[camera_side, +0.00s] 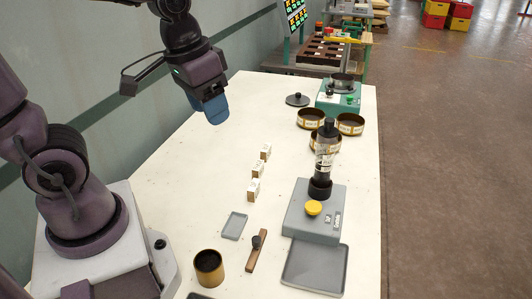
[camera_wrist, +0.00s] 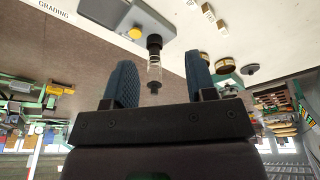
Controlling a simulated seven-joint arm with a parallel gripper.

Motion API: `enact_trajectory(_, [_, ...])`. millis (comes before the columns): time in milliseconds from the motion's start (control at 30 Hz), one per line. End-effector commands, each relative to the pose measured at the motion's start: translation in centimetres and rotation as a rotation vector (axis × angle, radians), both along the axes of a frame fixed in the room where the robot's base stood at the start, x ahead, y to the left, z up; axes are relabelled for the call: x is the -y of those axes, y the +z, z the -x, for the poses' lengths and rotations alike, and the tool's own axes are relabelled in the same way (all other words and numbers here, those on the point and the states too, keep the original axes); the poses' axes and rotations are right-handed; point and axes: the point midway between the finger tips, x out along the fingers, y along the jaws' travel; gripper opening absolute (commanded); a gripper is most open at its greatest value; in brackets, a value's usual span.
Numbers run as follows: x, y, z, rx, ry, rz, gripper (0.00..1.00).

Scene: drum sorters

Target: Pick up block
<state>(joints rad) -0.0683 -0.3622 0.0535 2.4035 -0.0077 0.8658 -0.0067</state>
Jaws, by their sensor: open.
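Three small light blocks with dark marks stand in a row on the white table: a near block (camera_side: 253,190), a middle block (camera_side: 258,169) and a far block (camera_side: 265,152). They also show at the top of the wrist view, one of them a block (camera_wrist: 208,13). My gripper (camera_side: 216,110) is above the table, up and to the left of the blocks in the side view. In the wrist view its two blue fingers (camera_wrist: 160,82) are spread apart with nothing held between them.
A grey machine (camera_side: 315,222) with a yellow button and a clear column stands right of the blocks. Round brass sieves (camera_side: 349,124) and a green machine (camera_side: 342,99) are behind. A brass cup (camera_side: 208,267), small tray (camera_side: 234,226) and brush (camera_side: 256,253) lie in front. Table left of the blocks is clear.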

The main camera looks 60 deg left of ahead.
Motion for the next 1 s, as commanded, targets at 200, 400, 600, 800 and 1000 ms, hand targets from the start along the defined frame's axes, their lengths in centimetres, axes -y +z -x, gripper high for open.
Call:
enact_trajectory(200, [-4.2,-5.3,-5.6,-0.106,0.177,0.021,0.51])
enact_trajectory(400, [-9.3,-11.7,-10.2,-0.131,0.355,-0.006,0.51])
enact_trajectory(600, [-14.6,-17.7,-13.8,-0.076,0.506,-0.065,0.51])
enact_trajectory(800, [-17.8,-17.6,-18.2,0.118,0.601,-0.098,0.51])
enact_trajectory(1000, [-18.5,-20.0,-19.0,0.134,0.621,-0.094,0.51])
